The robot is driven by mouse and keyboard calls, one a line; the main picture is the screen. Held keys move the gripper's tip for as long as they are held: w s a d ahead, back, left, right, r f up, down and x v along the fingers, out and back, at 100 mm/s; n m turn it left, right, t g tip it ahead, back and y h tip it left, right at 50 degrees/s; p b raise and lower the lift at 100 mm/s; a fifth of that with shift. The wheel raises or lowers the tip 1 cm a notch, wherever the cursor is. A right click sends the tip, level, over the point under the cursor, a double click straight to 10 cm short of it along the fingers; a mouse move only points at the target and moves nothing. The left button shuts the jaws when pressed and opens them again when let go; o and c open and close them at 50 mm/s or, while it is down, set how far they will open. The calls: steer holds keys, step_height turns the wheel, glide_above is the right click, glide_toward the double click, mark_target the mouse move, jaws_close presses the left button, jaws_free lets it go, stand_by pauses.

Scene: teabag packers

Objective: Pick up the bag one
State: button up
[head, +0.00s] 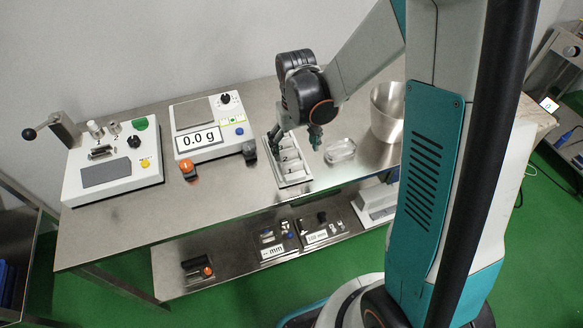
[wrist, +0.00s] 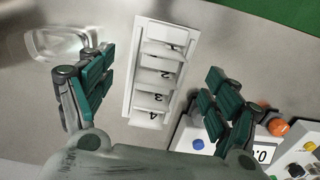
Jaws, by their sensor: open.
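A white tray (head: 296,184) with numbered slots stands on the steel table; labels 1 and 2 show in the head view.
A clear glass dish (head: 340,150) lies right of the tray, with a metal cup (head: 388,112) behind it. A scale (head: 207,145) reading 0.0 g and a sealer-like machine (head: 113,165) stand left. An orange-topped piece (head: 188,169) and a dark piece (head: 249,151) sit near the scale.

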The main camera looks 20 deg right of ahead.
mark_target(293, 162)
steer(key=shift+a+f+b, duration=0.15)
steer(key=shift+f+b, duration=0.7)
steer(key=shift+f, duration=1.15)
steer(key=shift+a+f+b, duration=0.1)
steer(key=shift+f+b, duration=0.75)
steer(key=shift+f, duration=1.1)
steer(key=c, duration=0.7)
